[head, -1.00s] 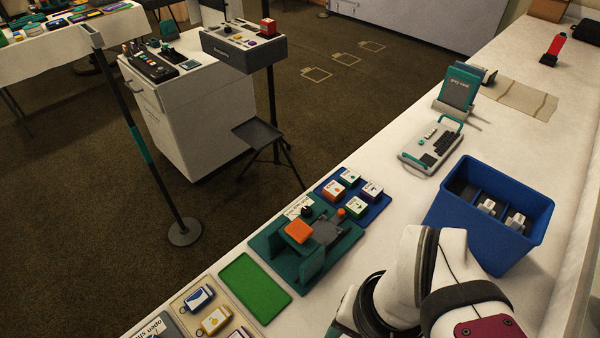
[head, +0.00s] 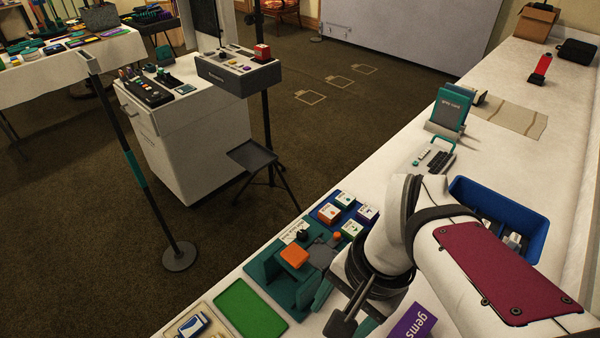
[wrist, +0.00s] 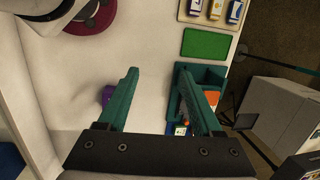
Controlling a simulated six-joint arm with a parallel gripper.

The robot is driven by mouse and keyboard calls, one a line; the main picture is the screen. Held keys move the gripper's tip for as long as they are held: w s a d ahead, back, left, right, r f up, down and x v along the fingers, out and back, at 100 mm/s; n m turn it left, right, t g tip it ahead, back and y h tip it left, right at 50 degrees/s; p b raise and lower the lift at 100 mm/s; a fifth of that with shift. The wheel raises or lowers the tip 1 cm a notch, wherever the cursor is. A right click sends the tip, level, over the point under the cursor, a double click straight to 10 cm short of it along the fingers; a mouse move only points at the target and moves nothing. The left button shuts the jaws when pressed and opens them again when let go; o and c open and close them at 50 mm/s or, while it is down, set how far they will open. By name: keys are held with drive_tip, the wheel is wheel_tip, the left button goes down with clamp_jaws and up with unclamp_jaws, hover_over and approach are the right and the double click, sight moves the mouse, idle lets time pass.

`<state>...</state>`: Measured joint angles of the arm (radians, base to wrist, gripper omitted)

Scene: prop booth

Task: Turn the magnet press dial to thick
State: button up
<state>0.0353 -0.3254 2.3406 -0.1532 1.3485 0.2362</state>
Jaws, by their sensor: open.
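The magnet press (head: 262,268) is a teal device with an orange block (head: 294,256) on a grey plate. A small black knob (head: 303,236), perhaps its dial, stands by a white label (head: 291,232) too small to read. An orange knob (head: 337,237) is at its far right. In the wrist view the press (wrist: 179,78) lies partly behind my right finger, and I cannot make out the dial there. My gripper (wrist: 160,78) is open and empty, with teal fingers. In the head view it is mostly hidden by my arm, near the press's right side.
A blue tray of marked blocks (head: 348,212) adjoins the press. A green mat (head: 250,308) lies to its left. A purple gems box (head: 412,322) is right of my gripper.

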drive_tip(key=w+f+m+y, duration=0.1)
drive_tip(key=w+m, duration=0.6)
drive_tip(key=w, duration=0.9)
drive_tip(key=m+t, duration=0.1)
drive_tip(key=m, duration=0.5)
approach(303, 233)
drive_tip(key=shift+t+y, duration=0.3)
drive_tip(key=shift+y, duration=0.2)
drive_tip(key=x, duration=0.7)
drive_tip(key=shift+s+d+f, duration=0.2)
drive_tip(key=shift+d, duration=0.15)
drive_tip(key=shift+w+a+f, duration=0.1)
drive_tip(key=shift+a+f, duration=0.15)
drive_tip(key=shift+f, duration=0.4)
clamp_jaws()
